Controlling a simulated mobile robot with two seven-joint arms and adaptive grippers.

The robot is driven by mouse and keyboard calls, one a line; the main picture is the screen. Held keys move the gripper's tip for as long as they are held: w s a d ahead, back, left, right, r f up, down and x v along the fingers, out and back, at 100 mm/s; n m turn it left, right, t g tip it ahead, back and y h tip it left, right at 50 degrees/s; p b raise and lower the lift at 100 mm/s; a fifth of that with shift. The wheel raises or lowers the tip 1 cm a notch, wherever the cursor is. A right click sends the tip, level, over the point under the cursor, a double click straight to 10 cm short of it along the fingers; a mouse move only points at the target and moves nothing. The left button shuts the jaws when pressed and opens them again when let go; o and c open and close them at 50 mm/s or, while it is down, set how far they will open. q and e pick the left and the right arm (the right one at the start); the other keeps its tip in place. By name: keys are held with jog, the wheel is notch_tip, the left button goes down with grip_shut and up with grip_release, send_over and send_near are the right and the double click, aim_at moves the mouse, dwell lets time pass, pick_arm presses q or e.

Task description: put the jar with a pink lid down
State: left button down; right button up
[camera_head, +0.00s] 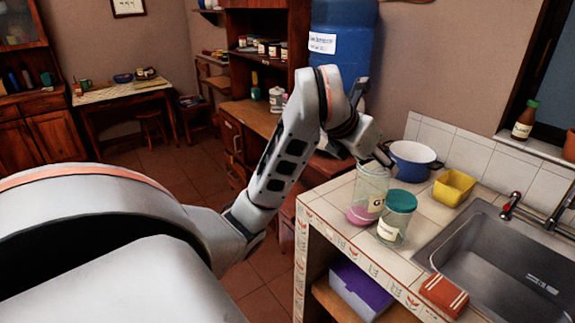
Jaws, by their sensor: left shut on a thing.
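The jar with a pink lid (371,187) is clear glass with a pale label. Its pink part is at the bottom, so it looks upside down. It is upright in line, at the left front part of the tiled counter (324,204). I cannot tell whether it touches the tiles. My left gripper (382,157) reaches from above and is shut on the jar's upper end; its fingertips are partly hidden by my own wrist. My right gripper is not in view.
A jar with a teal lid (397,203) stands close beside the pink-lidded jar, to the right. Behind are a blue and white pot (413,163) and a yellow bowl (453,188). A sink (505,262) lies right. The counter's left strip is clear.

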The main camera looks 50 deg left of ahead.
pick_arm(q)
jog(key=s+d+f, duration=0.3)
jog(key=d+f, duration=0.1)
jog(key=f, duration=0.2)
jog(key=s+d+f, duration=0.3)
jog(key=d+f, duration=0.1)
jog(key=f, duration=0.3)
jog(key=shift+s+d+n, duration=0.3)
jog(key=shift+d, duration=0.1)
